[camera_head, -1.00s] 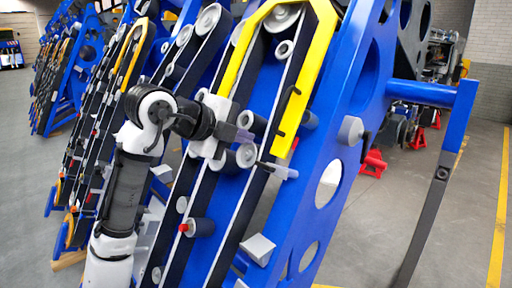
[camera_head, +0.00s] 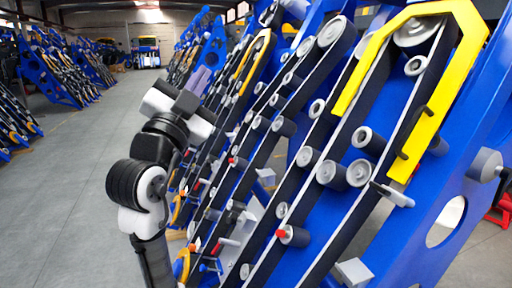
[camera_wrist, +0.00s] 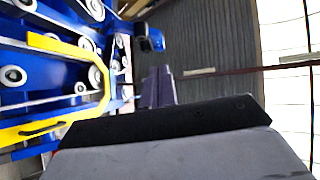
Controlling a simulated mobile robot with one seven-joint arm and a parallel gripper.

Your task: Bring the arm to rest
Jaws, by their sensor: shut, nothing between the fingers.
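My arm rises at the left of the head view, bent, with white and black links. My gripper (camera_head: 198,82) is at its top, pointing up. It is shut and empty, with its grey-purple fingers together, and they also show in the wrist view (camera_wrist: 158,88). In the head view the gripper overlaps the farther part of the row of blue chassis. I see no contact with them. The nearest blue harvester chassis (camera_head: 415,225) stands to the right, tilted, with black belts, grey rollers and a yellow guard (camera_head: 440,110). The guard also shows at the left of the wrist view (camera_wrist: 95,85).
More chassis (camera_head: 250,60) stand in a row behind. Another row (camera_head: 70,70) lines the far left. The grey floor aisle (camera_head: 75,190) between them is clear. Grey rollers and a hooked rod (camera_head: 395,195) stick out from the nearest chassis.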

